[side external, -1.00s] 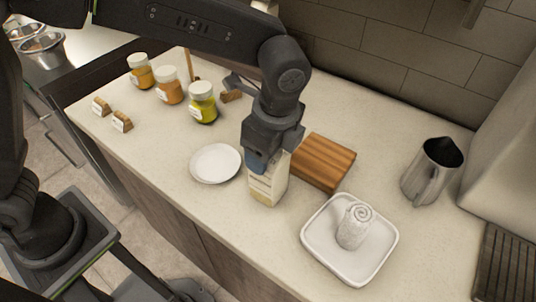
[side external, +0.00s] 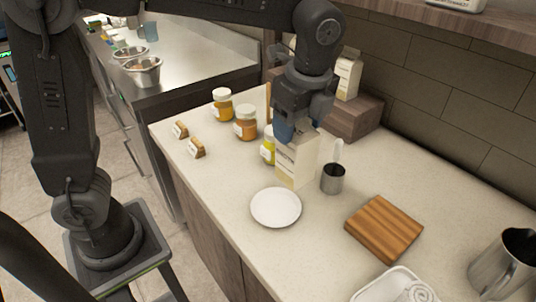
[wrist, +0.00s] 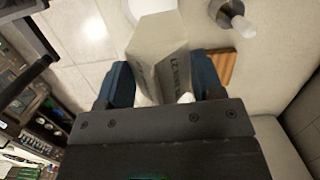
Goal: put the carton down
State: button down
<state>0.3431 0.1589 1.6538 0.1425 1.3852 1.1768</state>
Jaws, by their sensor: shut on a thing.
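My gripper (side external: 290,132) is shut on the top of a white-and-cream carton (side external: 297,165), which hangs upright below it. The carton is behind the white plate (side external: 276,208), left of a small metal cup (side external: 333,180), and partly covers a yellow jar (side external: 267,150). I cannot tell whether its base touches the counter.
Jars of orange (side external: 245,123) and yellow (side external: 222,105) contents stand at the back left. A second carton (side external: 348,78) stands on a wooden riser (side external: 352,118). A wooden board (side external: 384,228), a white tray (side external: 385,285) and a metal pitcher (side external: 503,265) are to the right. Counter is free around the plate.

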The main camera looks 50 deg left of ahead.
jog(key=s+a+r, duration=0.1)
jog(key=s+a, duration=0.1)
jog(key=a, duration=0.7)
jog(key=s+a, duration=0.2)
jog(key=a, duration=0.8)
jog(key=s+a, duration=1.1)
jog(key=w+d+f, duration=0.8)
jog(key=f, duration=0.3)
jog(key=shift+d+f, duration=0.25)
jog(key=shift+f, duration=0.15)
jog(key=shift+c, duration=1.2)
grip_release()
